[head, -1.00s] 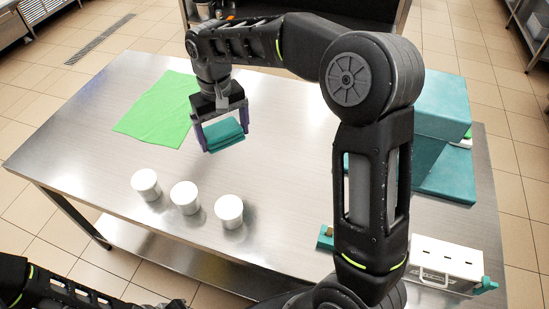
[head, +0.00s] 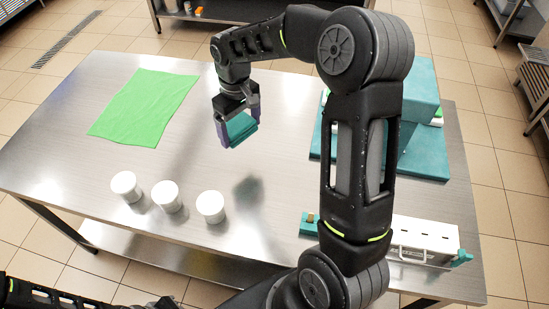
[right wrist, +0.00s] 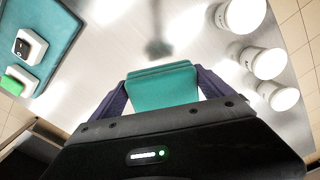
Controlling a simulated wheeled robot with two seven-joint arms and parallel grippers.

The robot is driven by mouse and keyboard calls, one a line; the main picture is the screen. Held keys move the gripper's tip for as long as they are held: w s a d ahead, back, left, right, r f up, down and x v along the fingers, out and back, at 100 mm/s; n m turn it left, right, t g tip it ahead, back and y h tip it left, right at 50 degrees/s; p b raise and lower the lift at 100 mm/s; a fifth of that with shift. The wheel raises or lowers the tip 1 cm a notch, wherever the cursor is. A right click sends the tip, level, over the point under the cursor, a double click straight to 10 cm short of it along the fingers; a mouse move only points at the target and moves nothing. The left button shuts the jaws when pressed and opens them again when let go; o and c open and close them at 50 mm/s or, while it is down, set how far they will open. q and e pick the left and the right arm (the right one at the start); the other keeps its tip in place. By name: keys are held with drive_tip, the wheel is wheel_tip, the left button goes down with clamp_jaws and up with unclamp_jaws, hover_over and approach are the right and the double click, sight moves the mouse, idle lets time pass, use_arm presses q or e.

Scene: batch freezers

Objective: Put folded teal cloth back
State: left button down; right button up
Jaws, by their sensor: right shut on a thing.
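The folded teal cloth (head: 240,128) is held between the purple fingers of my right gripper (head: 236,124), above the steel table. It also shows in the right wrist view (right wrist: 162,86), with a finger on each side. My right gripper is shut on it. A flat green cloth (head: 143,106) lies on the table to the left of the held cloth. My left arm shows at the lower left of the head view, with its gripper too hidden or dark to make out.
Three white cups (head: 168,196) stand in a row near the front edge. A teal block on a teal base (head: 425,162) stands at the right. A white box (head: 425,240) sits at the front right, partly behind my right arm. The table's (head: 200,185) middle is clear.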

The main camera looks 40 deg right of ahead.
drive_tip(key=s+d+f+n+p, duration=0.1)
drive_tip(key=s+d+f, duration=0.2)
drive_tip(key=d, duration=0.5)
drive_tip(key=shift+s+f+n, duration=0.2)
drive_tip(key=shift+s+n, duration=0.1)
drive_tip(key=shift+s, duration=0.6)
drive_tip(key=n+b, duration=0.4)
drive_tip(key=n, duration=0.1)
hover_over(278, 162)
drive_tip(key=shift+f, duration=3.15)
wheel_tip(278, 162, down, 3)
drive_tip(key=shift+f+p, duration=0.15)
drive_tip(key=shift+p, duration=0.35)
drive_tip(key=shift+f, duration=0.2)
